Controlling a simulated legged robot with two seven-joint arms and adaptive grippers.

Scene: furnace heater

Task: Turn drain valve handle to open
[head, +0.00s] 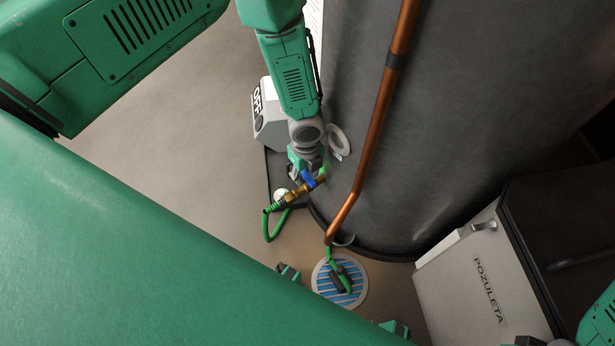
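The drain valve is a brass fitting (294,193) low at the front of the tank, with a small blue handle (308,180). A green hose (269,228) runs from its outer end. My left gripper (311,170) reaches down from above and is right at the blue handle, very close to or touching it. Its fingers are small and partly hidden by its own wrist, so I cannot tell whether they are closed on the handle. A green arm part of mine shows at the lower right edge, but the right gripper itself is not clearly visible.
The large grey tank (460,110) stands directly behind the valve. A grey box marked OFF (271,122) is left of my wrist. A POZULETA case (455,285) stands lower right. Floor at left is clear.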

